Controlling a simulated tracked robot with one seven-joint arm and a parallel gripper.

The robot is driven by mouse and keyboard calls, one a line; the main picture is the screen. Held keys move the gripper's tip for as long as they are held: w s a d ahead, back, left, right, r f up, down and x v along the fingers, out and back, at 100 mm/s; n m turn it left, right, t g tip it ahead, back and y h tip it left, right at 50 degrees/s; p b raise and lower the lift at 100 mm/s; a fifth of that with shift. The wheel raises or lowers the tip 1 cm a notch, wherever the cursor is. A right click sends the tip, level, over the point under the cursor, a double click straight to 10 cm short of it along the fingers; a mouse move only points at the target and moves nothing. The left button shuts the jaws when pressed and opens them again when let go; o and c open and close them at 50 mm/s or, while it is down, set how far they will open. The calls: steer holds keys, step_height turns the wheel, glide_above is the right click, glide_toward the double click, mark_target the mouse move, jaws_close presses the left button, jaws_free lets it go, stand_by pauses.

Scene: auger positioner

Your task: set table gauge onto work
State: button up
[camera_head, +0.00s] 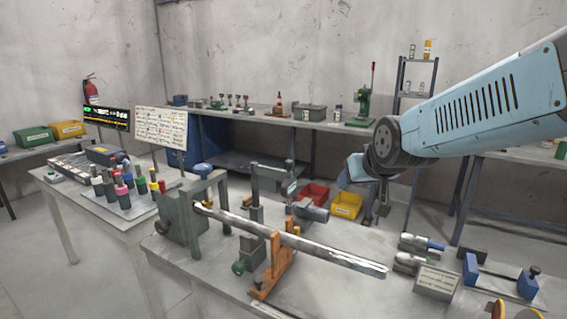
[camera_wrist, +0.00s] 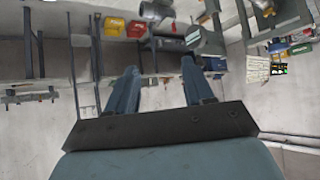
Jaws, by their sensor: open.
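A long bright metal bar (camera_head: 320,250), which looks like the work, runs from a grey housing (camera_head: 190,215) across an orange support (camera_head: 273,265) on the front bench. I cannot tell for certain which object is the table gauge. A blue and grey device (camera_head: 528,283) and small cylindrical tools (camera_head: 415,243) lie at the bench's right. My gripper (camera_head: 383,208) hangs fingers-down beyond the bar and left of those tools, clear of them. In the wrist view its two blue fingers (camera_wrist: 160,88) are apart with nothing between them.
A grey upright clamp-like fixture (camera_head: 256,205) stands behind the bar. A labelled block (camera_head: 437,282) sits near the right tools. A side table (camera_head: 110,210) holds several coloured-top tools. Red (camera_head: 313,193) and yellow (camera_head: 346,205) bins lie behind. The bench right of the bar's middle is clear.

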steer(key=w+a+f+t+y, duration=0.1)
steer(key=w+a+t, duration=0.1)
steer(key=w, duration=0.3)
steer(key=w+a+f+t, duration=0.1)
steer(key=w+a+f, duration=0.15)
steer(key=w, duration=0.25)
steer(key=n+t+y, duration=0.1)
steer(key=t, duration=0.4)
glide_toward(288, 161)
steer(key=w, duration=0.4)
steer(key=w+a, duration=0.1)
steer(key=w, duration=0.3)
steer(key=w+f, duration=0.1)
steer(key=w, duration=0.3)
steer(key=shift+w+a, duration=0.15)
steer(key=shift+a, duration=0.15)
jaws_close()
steer(key=shift+f, duration=0.1)
